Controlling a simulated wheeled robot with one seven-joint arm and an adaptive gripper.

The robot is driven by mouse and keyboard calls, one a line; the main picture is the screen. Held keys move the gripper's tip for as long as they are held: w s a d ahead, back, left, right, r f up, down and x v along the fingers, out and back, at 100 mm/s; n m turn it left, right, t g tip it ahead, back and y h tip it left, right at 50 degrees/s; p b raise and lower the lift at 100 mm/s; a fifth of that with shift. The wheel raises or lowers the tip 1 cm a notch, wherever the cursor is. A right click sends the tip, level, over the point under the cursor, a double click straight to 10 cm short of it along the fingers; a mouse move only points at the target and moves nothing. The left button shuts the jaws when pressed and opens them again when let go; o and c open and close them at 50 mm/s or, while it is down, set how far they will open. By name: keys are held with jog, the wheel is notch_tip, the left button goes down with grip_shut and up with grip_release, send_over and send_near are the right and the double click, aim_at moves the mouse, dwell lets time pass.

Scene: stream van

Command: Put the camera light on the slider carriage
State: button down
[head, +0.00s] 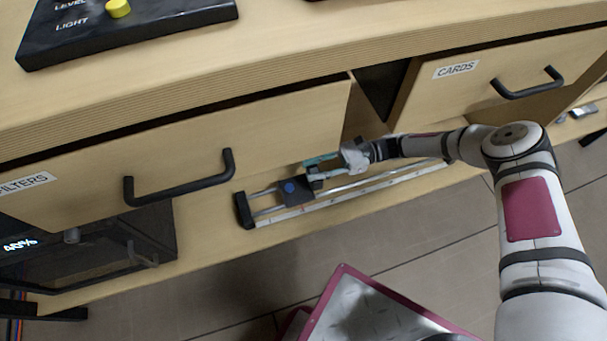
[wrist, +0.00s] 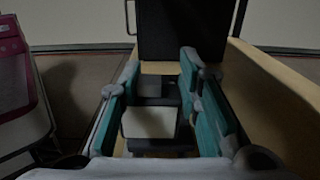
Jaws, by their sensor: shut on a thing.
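The slider (head: 350,188), a silvery rail with dark end blocks, lies on the wooden shelf below the drawers. Its dark carriage (head: 296,191), with a blue knob, is near the rail's left end. My gripper (head: 316,172) is low over the rail, just right of the carriage. In the wrist view my gripper's teal fingers (wrist: 160,78) are shut on the camera light (wrist: 150,123), a small dark box with a pale panel. In the head view the light is mostly hidden by the fingers. I cannot tell whether it touches the carriage.
The FILTERS drawer (head: 190,160) overhangs the shelf at the left, and the CARDS drawer (head: 500,85) at the right. A dark box with a 40% display (head: 90,255) stands left of the slider. A pink-edged panel (head: 370,310) is below the shelf.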

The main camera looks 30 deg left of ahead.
jog(key=shift+s+a, duration=0.2)
jog(key=shift+a, duration=0.25)
jog(key=shift+s+a+f+b, duration=0.1)
jog(key=shift+s+a+b, duration=0.2)
jog(key=shift+a, duration=0.25)
jog(key=shift+s+a+f+b, duration=0.15)
jog(key=shift+s+a, duration=0.15)
jog(key=shift+a, duration=0.2)
notch_tip(320, 180, down, 3)
jog(key=shift+f+b, duration=0.15)
jog(key=shift+b, duration=0.9)
jog(key=c, duration=1.2)
grip_release()
jog(key=shift+f, duration=0.1)
